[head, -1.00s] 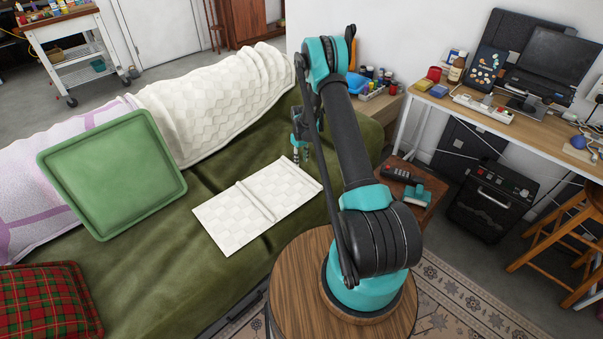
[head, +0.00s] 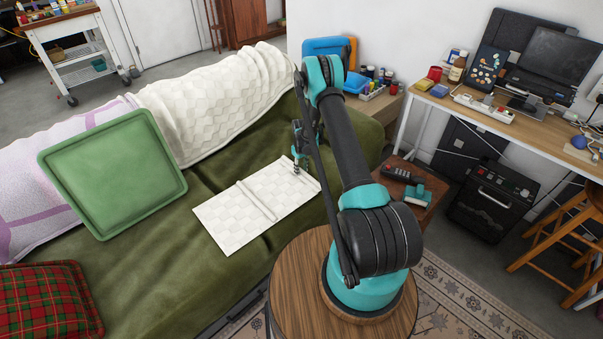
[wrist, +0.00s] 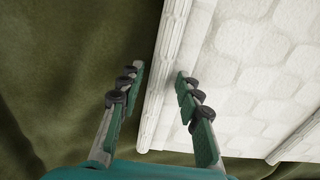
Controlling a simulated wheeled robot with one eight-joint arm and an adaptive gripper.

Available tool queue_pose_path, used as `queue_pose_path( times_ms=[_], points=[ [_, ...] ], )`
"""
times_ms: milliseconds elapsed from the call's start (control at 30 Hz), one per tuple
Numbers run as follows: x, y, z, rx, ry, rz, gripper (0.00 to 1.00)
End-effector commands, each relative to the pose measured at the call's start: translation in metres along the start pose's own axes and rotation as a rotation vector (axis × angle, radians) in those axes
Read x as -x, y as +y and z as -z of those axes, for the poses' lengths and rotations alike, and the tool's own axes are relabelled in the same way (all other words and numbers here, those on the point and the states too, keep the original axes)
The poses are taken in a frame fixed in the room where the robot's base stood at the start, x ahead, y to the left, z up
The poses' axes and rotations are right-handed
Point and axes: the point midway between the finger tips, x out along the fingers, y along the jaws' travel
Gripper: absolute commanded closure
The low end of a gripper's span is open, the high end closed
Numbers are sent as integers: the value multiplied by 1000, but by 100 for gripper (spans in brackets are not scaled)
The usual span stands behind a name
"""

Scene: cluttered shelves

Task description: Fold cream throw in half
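The cream throw (head: 238,218) lies flat on the green sofa seat as a pale checkered rectangle, with a raised ridge across its middle. My gripper (head: 299,168) is at the throw's right end, low over it. In the wrist view the throw (wrist: 255,75) fills the right side, and its thick hemmed edge runs between my open fingers (wrist: 160,85). One finger is over the green sofa fabric, the other over the throw. I cannot tell whether the fingertips touch the cloth.
The green sofa (head: 165,270) has bare seat around the throw. A green cushion (head: 112,174) leans at the left, and a larger cream blanket (head: 220,100) drapes over the backrest. A small side table (head: 420,205) with a remote stands at the right.

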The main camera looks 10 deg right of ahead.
Motion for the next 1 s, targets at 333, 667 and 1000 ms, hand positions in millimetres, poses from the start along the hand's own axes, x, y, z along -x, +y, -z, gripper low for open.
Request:
queue_pose_path(
  times_ms=[333,667,1000],
  points=[
    [1,0,0,0,0,0,95],
    [41,-8,0,1,0,0,95],
    [89,-17,0,0,0,0,95]
  ],
)
